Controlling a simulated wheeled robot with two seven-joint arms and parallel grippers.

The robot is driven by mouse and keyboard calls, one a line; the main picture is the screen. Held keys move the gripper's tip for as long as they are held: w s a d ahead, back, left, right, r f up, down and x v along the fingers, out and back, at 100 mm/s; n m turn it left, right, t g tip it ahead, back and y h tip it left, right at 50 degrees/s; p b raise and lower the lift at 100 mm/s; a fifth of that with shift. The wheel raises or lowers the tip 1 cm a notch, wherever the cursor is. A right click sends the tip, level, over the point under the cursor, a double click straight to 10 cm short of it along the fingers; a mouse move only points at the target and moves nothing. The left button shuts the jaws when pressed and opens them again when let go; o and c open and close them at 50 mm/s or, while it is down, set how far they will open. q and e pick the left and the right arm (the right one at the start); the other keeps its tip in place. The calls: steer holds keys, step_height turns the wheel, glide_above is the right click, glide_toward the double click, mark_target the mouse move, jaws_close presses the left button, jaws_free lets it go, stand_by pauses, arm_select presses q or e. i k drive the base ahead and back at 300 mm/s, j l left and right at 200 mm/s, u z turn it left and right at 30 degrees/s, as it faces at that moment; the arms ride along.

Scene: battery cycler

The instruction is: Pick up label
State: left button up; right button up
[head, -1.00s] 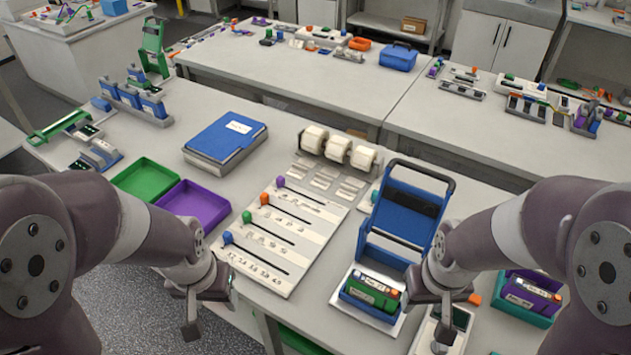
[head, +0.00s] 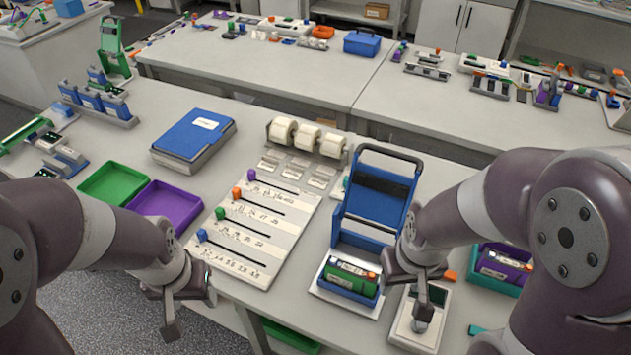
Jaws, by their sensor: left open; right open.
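Small white labels (head: 295,165) lie in short rows on the pale board, just in front of a holder with three white label rolls (head: 307,137). The print on the labels is too small to read. My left gripper (head: 188,305) is open and empty, off the table's front edge, to the left of and nearer than the board. My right gripper (head: 422,300) is open and empty above a small white device (head: 402,335), to the right of the green and blue battery pack. Both grippers are well apart from the labels.
The slider board (head: 270,235) has coloured knobs. Green (head: 113,168) and purple (head: 147,192) trays and a blue binder (head: 192,137) lie to the left. A blue open-lidded fixture (head: 372,195) with the battery pack (head: 350,275) stands right of the board. A purple-filled tray (head: 505,268) is further right.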

mark_target(292, 172)
steer(key=j+z, duration=0.1)
steer(key=z, duration=0.5)
steer(key=i+j+z, duration=0.15)
steer(key=j+z, duration=0.25)
steer(key=j, duration=0.7)
steer(key=j+z, duration=0.4)
steer(key=j, duration=1.05)
